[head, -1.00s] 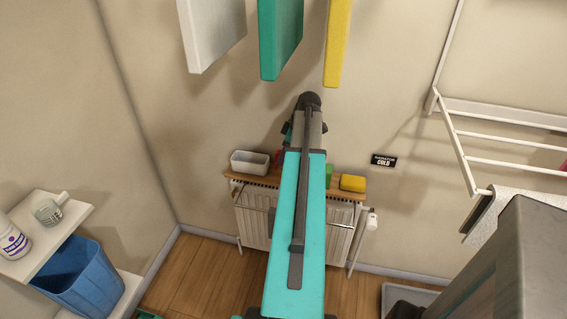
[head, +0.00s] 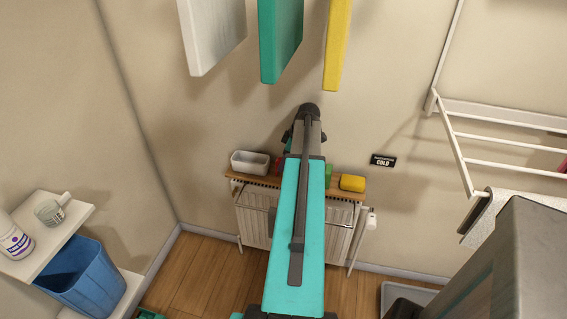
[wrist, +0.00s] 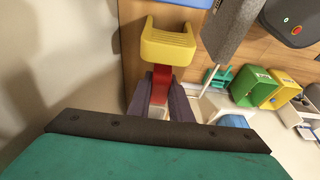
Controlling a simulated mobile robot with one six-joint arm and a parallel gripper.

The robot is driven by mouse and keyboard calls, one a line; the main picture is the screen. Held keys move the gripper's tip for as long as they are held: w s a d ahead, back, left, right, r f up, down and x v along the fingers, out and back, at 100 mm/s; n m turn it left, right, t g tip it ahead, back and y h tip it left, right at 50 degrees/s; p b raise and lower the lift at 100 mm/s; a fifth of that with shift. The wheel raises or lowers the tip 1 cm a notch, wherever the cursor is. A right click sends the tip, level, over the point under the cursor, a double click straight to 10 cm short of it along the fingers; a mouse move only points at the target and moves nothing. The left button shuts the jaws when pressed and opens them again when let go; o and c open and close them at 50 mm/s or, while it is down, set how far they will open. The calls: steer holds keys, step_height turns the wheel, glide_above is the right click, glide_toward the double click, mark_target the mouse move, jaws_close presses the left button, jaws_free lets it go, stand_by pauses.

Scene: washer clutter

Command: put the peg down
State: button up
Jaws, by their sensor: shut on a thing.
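In the wrist view my gripper (wrist: 161,97) has its two dark fingers shut on a red peg (wrist: 161,80). A yellow ridged piece (wrist: 168,42) shows right beyond the red part; I cannot tell whether it belongs to the peg or lies behind it. In the head view my arm reaches toward the wall above the radiator shelf, and its own links hide the gripper. A small red patch (head: 278,167) shows just left of the arm, beside the white tray; it may be the peg. I cannot tell if it touches the shelf.
The wooden radiator shelf (head: 240,177) holds a white tray (head: 250,162), a green item (head: 328,173) and a yellow block (head: 352,183). White, green and yellow panels hang above the arm. A drying rack (head: 510,137) is at right, a blue bin (head: 85,280) at left.

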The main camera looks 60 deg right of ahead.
steer(key=shift+f, duration=0.15)
steer(key=o, duration=0.8)
steer(key=shift+b+v, duration=0.7)
steer(key=shift+v, duration=5.45)
